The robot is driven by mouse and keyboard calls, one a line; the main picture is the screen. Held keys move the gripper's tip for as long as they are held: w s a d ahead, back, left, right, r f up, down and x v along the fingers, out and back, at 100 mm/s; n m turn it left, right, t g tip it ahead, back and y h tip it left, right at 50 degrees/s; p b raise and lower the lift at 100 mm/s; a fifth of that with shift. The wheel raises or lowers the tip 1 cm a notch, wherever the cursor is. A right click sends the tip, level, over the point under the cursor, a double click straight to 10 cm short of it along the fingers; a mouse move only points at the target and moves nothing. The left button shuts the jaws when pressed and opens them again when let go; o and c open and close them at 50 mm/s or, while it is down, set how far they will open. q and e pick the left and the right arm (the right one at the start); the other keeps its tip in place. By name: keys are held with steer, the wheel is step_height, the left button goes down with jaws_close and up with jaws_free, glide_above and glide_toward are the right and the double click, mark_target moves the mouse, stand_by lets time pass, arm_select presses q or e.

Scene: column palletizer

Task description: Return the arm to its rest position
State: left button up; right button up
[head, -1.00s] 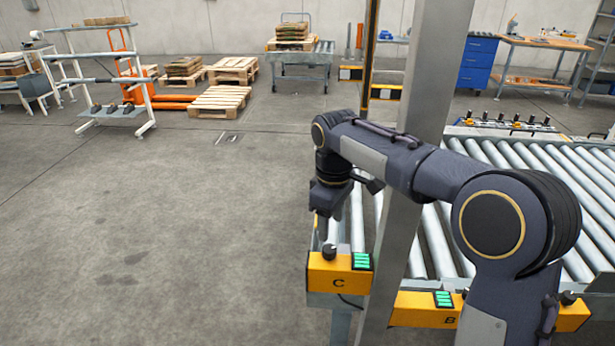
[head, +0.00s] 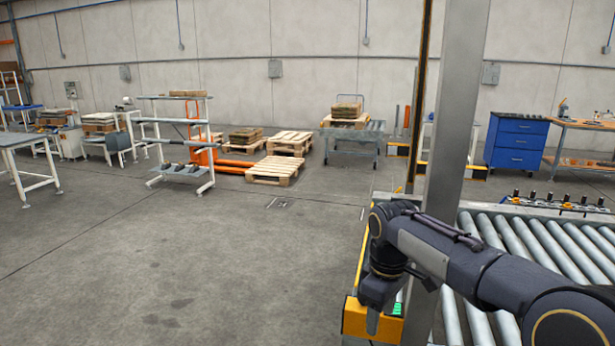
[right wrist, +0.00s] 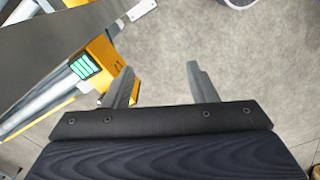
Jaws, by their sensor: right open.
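My right arm reaches in from the lower right in the head view, bent at the elbow. My right gripper (head: 374,312) hangs down in front of the yellow end of the roller conveyor. In the right wrist view the same gripper (right wrist: 162,82) has its two fingers spread apart with nothing between them, over bare grey floor. My left gripper does not show in any view.
A grey metal post (head: 452,120) stands close to my right arm. The roller conveyor (head: 545,240) lies behind and right of it. Wooden pallets (head: 274,171), a shelf rack (head: 180,138) and a blue drawer cabinet (head: 516,142) stand farther off.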

steer(key=s+d+r+m+t+y, duration=0.25)
steer(key=s+d+m, duration=0.35)
steer(key=s, duration=0.8)
steer(key=s+f+m+t+y, duration=0.1)
steer(key=s+f+m+t, duration=0.2)
steer(key=s, duration=1)
step_height(320, 180, down, 3)
steer(key=m, duration=0.2)
steer(key=shift+s+m, duration=0.3)
steer(key=shift+s, duration=0.1)
